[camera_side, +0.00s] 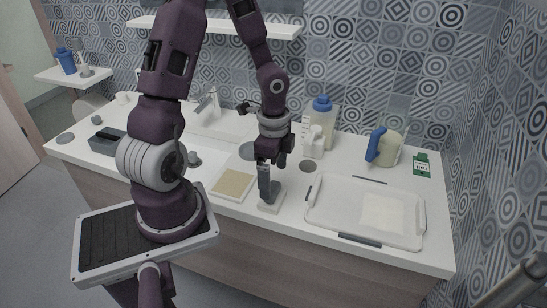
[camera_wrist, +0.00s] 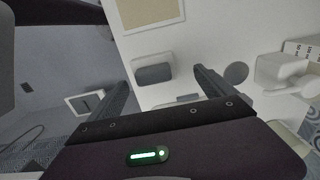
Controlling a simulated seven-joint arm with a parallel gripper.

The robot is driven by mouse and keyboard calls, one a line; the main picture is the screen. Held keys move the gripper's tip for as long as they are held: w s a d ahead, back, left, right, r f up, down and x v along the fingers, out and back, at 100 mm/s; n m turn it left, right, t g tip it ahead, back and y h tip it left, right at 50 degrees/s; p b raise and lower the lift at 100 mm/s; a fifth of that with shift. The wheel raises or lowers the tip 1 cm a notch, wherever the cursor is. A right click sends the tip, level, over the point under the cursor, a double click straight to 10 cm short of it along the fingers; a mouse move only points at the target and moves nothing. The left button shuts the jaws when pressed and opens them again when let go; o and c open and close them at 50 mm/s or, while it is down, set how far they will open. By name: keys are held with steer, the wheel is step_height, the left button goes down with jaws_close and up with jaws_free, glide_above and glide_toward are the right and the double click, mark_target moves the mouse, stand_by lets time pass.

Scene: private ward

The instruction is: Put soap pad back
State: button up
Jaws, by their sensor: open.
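A small block with a grey top and a pale base (camera_side: 271,204) stands near the counter's front edge. It also shows in the wrist view (camera_wrist: 153,72); I take it for the soap pad, but its material is not clear. My gripper (camera_side: 265,189) points down over this block in the side view. In the wrist view my gripper (camera_wrist: 160,80) has its fingers apart, with the block between and beyond them; it holds nothing. The side view hides part of the block behind a finger. A pale-framed beige pad (camera_side: 233,184) lies just left of the block; the wrist view shows part of it (camera_wrist: 148,12).
A large white tray (camera_side: 325,211) with dark handles and a cream sheet (camera_side: 388,213) lies right. A blue-capped bottle (camera_side: 321,122), white dispenser (camera_side: 313,146) and blue-handled jug (camera_side: 386,149) stand behind. A dark grey box (camera_side: 106,142) stands left. A dark disc (camera_side: 307,166) lies behind the block.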

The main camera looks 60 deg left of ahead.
mark_target(273, 185)
step_height(273, 185, up, 8)
steer(key=s+d+r+n+t, duration=0.5)
steer(key=s+d+r+n, duration=0.4)
steer(key=r, duration=0.5)
steer(key=d, duration=0.2)
steer(key=shift+s+d+t, duration=0.3)
steer(key=shift+s+d, duration=0.05)
steer(key=shift+d, duration=0.05)
